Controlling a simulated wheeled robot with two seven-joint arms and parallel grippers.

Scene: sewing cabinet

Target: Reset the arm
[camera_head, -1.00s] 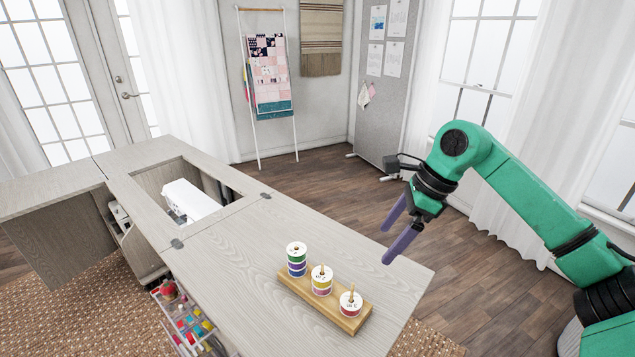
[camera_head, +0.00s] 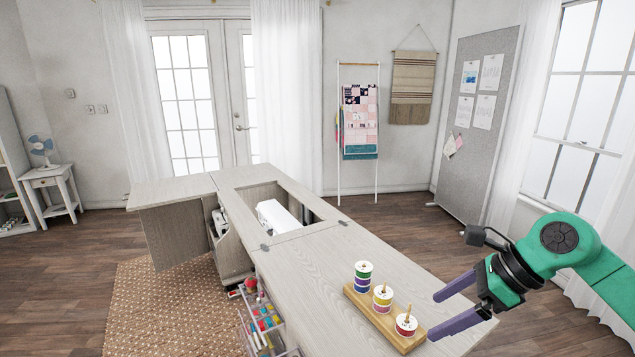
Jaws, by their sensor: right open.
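My right arm comes in from the right edge in green. Its right gripper (camera_head: 432,316) has two purple fingers, spread apart and empty, pointing left over the right end of the cabinet top. A wooden spool stand (camera_head: 365,311) sits on the cabinet top (camera_head: 312,262) just left of the fingers. It holds stacked thread spools: a taller stack (camera_head: 363,277) with green, blue and purple at the back, a middle stack (camera_head: 382,298) with yellow and pink, and a red spool (camera_head: 405,324) at the front. The fingers look apart from the spools. My left gripper is out of view.
A white sewing machine (camera_head: 277,217) sits in the cabinet's recessed opening. A clear drawer rack of coloured spools (camera_head: 262,325) stands at the cabinet's front side. A woven rug (camera_head: 170,305) lies at left. Open wooden floor (camera_head: 405,218) lies behind the cabinet.

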